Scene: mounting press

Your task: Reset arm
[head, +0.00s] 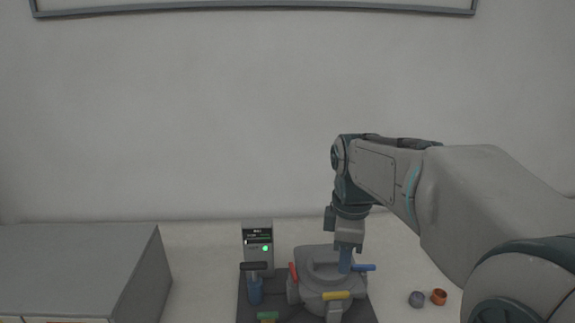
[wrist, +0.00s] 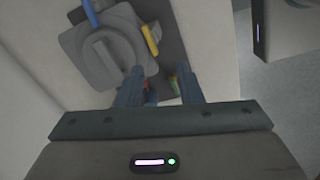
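My gripper (head: 345,262) points down over the right part of the grey mounting press (head: 322,276) in the head view. In the wrist view my gripper (wrist: 160,82) has its two blue fingers apart, with no object held between them. The press (wrist: 105,45) lies beyond the fingertips there. Its yellow handle (head: 336,295) and blue handle (head: 364,267) stick out at the front and right, and a red handle (head: 293,272) is at its left. I cannot tell whether the fingers touch the press.
The press stands on a dark base (head: 245,300). A grey cabinet (head: 80,265) fills the left.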

